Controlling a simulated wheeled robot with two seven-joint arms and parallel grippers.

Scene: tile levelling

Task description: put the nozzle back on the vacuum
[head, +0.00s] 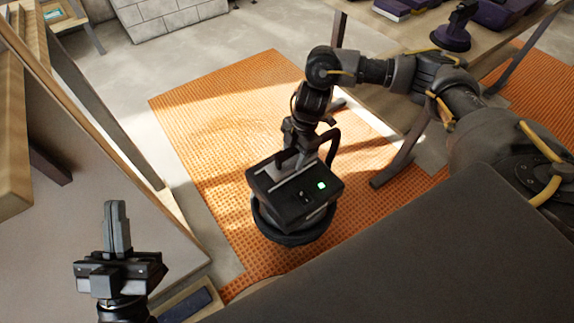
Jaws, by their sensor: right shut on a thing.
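My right gripper (304,140) reaches down from the upper right. It is shut on the handle of a dark boxy device (290,202) with a lit green square on top and a wide round black base. The device is over the orange mat; I cannot tell whether its base touches the mat. My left gripper (117,226) is at the lower left, pointing up the picture, with its fingers together and nothing seen between them. I cannot make out a separate nozzle, nor tell for sure whether the boxy device is the vacuum.
An orange textured mat (215,115) covers much of the grey floor. A wooden table (480,65) at the upper right carries purple boxes (505,12) and a dark round-based tool (452,37). A slanted board (100,190) stands at left. Grey blocks (170,18) are stacked at the back.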

